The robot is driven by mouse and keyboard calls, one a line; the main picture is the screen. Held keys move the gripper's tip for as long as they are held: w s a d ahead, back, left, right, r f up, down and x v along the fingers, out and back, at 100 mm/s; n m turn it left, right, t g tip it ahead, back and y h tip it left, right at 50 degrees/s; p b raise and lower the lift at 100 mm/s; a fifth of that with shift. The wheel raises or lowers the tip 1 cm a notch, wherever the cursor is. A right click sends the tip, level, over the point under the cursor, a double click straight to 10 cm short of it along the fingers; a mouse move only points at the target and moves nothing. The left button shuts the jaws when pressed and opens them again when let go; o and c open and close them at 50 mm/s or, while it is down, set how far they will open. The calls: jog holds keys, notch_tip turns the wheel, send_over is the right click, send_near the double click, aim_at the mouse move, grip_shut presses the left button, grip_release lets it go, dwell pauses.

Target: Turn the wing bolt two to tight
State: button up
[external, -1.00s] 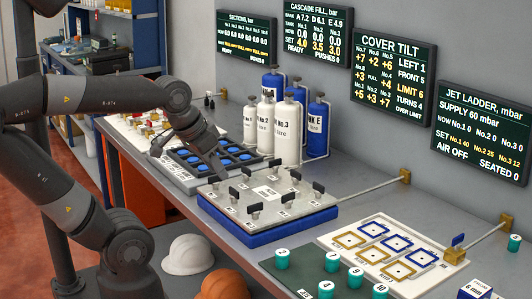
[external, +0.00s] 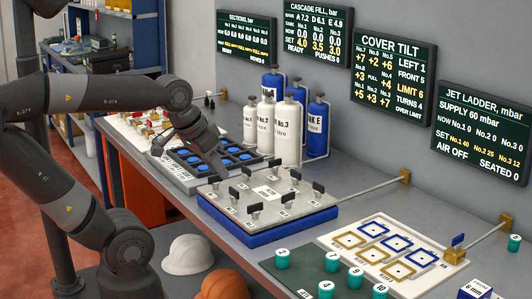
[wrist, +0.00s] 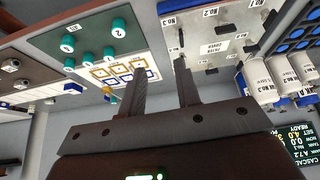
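The white cover plate (external: 285,205) lies on a blue base on the bench, with several black wing bolts standing around it. One wing bolt (external: 254,209) is at its front edge. In the wrist view the plate (wrist: 205,50) is at the upper right, and a label reading NO.2 (wrist: 210,12) shows near its top edge. Which bolt belongs to that label is hard to tell. My gripper (external: 220,172) is near the plate's left corner in the external view. In the wrist view its two fingers (wrist: 160,80) are apart, with nothing visible held between them.
A tray with blue round pads (external: 215,158) lies left of the plate. Gas cylinders (external: 288,130) stand behind it. A board with coloured square frames (external: 375,245) and teal numbered caps (external: 331,261) is at the right. The COVER TILT screen (external: 392,80) shows OVER LIMIT.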

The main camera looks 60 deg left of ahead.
jog(key=w+a+n+g, duration=0.3)
jog(key=w+a+n, duration=0.3)
jog(key=w+n, duration=0.15)
jog(key=n+g, duration=0.3)
jog(key=n, duration=0.7)
send_near(234, 189)
jog(key=f, duration=0.9)
jog(key=shift+s, duration=0.2)
jog(key=shift+c, duration=0.5)
grip_shut()
